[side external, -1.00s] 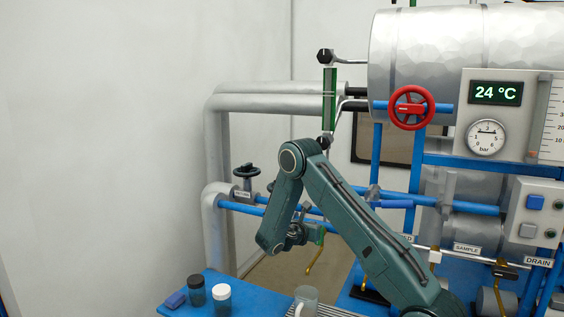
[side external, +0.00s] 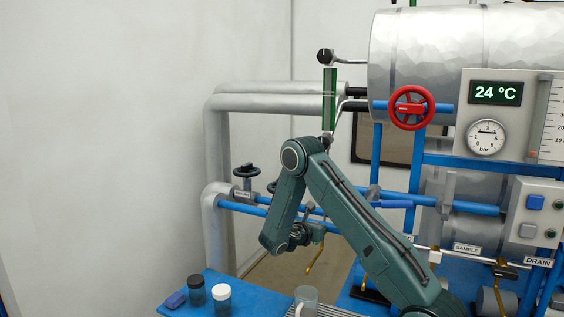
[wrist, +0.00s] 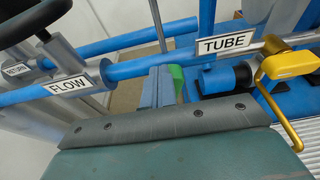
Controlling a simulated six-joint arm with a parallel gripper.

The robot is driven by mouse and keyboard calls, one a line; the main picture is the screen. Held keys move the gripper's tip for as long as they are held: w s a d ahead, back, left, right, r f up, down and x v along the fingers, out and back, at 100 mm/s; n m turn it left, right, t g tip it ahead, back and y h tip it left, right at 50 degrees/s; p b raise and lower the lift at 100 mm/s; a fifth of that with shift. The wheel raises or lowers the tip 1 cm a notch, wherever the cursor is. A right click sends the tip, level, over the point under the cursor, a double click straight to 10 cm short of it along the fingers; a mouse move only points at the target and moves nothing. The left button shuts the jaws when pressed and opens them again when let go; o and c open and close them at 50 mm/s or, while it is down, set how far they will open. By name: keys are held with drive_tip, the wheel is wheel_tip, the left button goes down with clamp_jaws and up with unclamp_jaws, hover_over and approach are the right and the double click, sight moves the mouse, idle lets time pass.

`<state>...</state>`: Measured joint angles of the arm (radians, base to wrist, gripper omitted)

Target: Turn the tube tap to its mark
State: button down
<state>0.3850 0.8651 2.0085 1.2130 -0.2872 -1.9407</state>
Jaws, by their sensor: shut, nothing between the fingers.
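The tube tap (wrist: 290,66) has a brass yellow body and a long handle that slants down to the right in the wrist view. It sits on a grey pipe beside the white TUBE label (wrist: 226,44). In the side view a brass handle (side external: 316,258) hangs just below my gripper (side external: 318,234). In the wrist view my gripper (wrist: 168,86) is shut and empty, left of the tap and apart from it. One finger shows a green pad. I cannot make out the tap's mark in either view.
The FLOW label (wrist: 68,86) and a dark handwheel (wrist: 28,18) are at the left of the wrist view. Blue pipes (wrist: 150,62) run behind my fingers. In the side view two jars (side external: 221,297) and a grey mug (side external: 306,299) stand on the blue bench (side external: 245,308).

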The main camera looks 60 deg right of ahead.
drive_tip(key=shift+s, duration=0.7)
drive_tip(key=shift+s+f, duration=0.15)
drive_tip(key=shift+s, duration=0.55)
idle(0.4)
drive_tip(key=shift+s+r, duration=0.15)
drive_tip(key=shift+r, duration=0.25)
drive_tip(key=shift+a, duration=0.1)
drive_tip(key=shift+f+v, duration=0.25)
drive_tip(key=shift+v, duration=0.7)
drive_tip(key=shift+f+v, duration=0.2)
drive_tip(key=shift+v, duration=0.75)
drive_tip(key=shift+f+v, duration=0.25)
drive_tip(key=shift+v, duration=0.65)
drive_tip(key=shift+a, duration=0.2)
drive_tip(key=w, duration=0.2)
drive_tip(key=w+a, duration=0.1)
drive_tip(key=w, duration=0.1)
drive_tip(key=shift+w+f, duration=0.15)
drive_tip(key=shift+w, duration=0.05)
